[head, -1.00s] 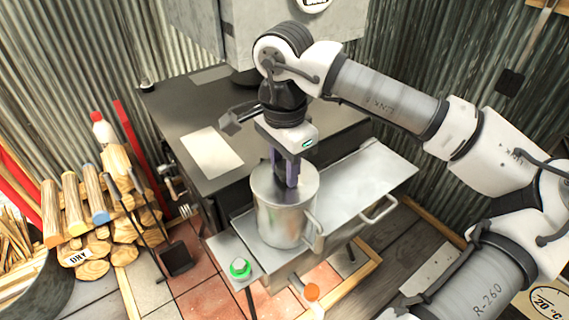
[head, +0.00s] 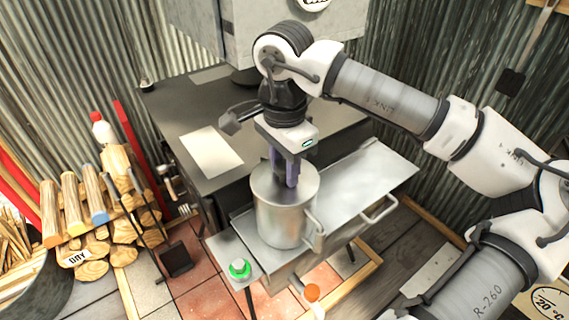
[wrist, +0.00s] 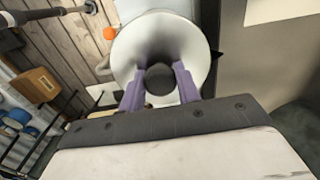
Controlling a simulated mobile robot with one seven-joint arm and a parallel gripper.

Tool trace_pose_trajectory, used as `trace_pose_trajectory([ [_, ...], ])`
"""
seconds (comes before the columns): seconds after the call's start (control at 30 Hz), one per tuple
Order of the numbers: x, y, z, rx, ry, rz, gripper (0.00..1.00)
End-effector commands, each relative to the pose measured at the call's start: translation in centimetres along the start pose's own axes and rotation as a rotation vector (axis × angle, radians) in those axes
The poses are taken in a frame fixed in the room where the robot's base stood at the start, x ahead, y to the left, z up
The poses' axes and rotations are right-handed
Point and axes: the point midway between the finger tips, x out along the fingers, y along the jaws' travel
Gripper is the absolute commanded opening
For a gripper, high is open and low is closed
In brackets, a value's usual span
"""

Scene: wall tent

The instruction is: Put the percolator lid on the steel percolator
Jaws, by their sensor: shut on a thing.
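The steel percolator (head: 284,222) is a tall pot standing upright on the metal side shelf, its handle toward the right. My gripper (head: 291,182) points down over its top, with the purple fingertips at the mouth. In the wrist view my gripper (wrist: 159,88) is shut on the dark knob (wrist: 160,76) of the percolator lid (wrist: 158,30). The lid is a pale round disc around the knob and lines up with the pot's mouth. I cannot tell whether it rests fully on the rim. In the head view the fingers hide most of the knob.
The shelf (head: 352,183) has free room right of the pot. A dark stove (head: 180,108) with a pale sheet (head: 212,152) stands behind. A green-ringed object (head: 239,268) sits on the shelf's front left. Stacked firewood (head: 70,210) and a dark shovel (head: 177,262) are left.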

Motion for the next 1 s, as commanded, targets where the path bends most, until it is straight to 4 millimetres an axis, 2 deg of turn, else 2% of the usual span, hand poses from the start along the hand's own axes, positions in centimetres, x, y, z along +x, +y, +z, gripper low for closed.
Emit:
trace_pose_trajectory([
  [0.03,0.0,0.0,0.0,0.000,0.000,0.000,0.36],
  [0.2,0.0,0.0,0.0,0.000,0.000,0.000,0.58],
  [0.57,-0.6,0.0,0.0,0.001,0.001,-0.001,0.58],
  [0.77,-4.0,-0.1,0.0,0.002,0.002,-0.003,0.58],
  [1.0,-9.6,-0.1,0.0,0.000,0.002,-0.002,0.58],
])
